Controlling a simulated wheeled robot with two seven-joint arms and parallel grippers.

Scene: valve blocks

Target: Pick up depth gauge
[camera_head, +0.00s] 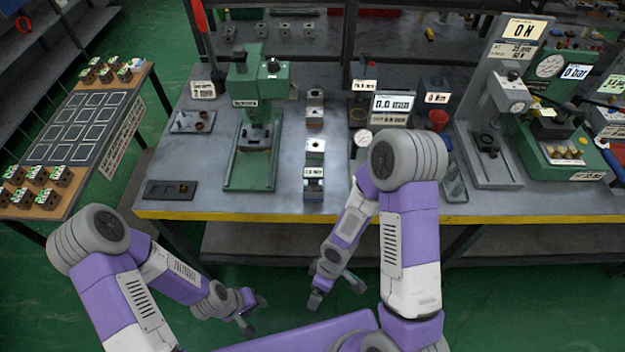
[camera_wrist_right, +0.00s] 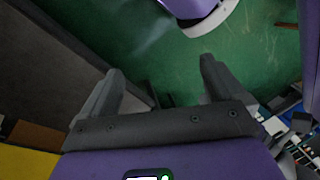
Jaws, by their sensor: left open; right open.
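A small gauge with a round white dial (camera_head: 364,138), which looks like the depth gauge, is on the workbench beside a box with a numeric display (camera_head: 392,103). My right arm hides its lower part. My right gripper (camera_head: 336,292) is open and empty in front of the bench, low over the green floor. In the right wrist view its two fingers (camera_wrist_right: 161,72) are apart with only floor between them. My left gripper (camera_head: 252,313) is open, lower left of the right one, also off the bench. The right wrist view does not show the gauge.
The workbench (camera_head: 270,205) has a yellow front edge. A green press (camera_head: 255,130) stands left of the gauge, with metal blocks (camera_head: 314,150) between. A grey stand (camera_head: 495,130) and a second green machine (camera_head: 560,140) are at right. A side table (camera_head: 130,95) with valve blocks is left.

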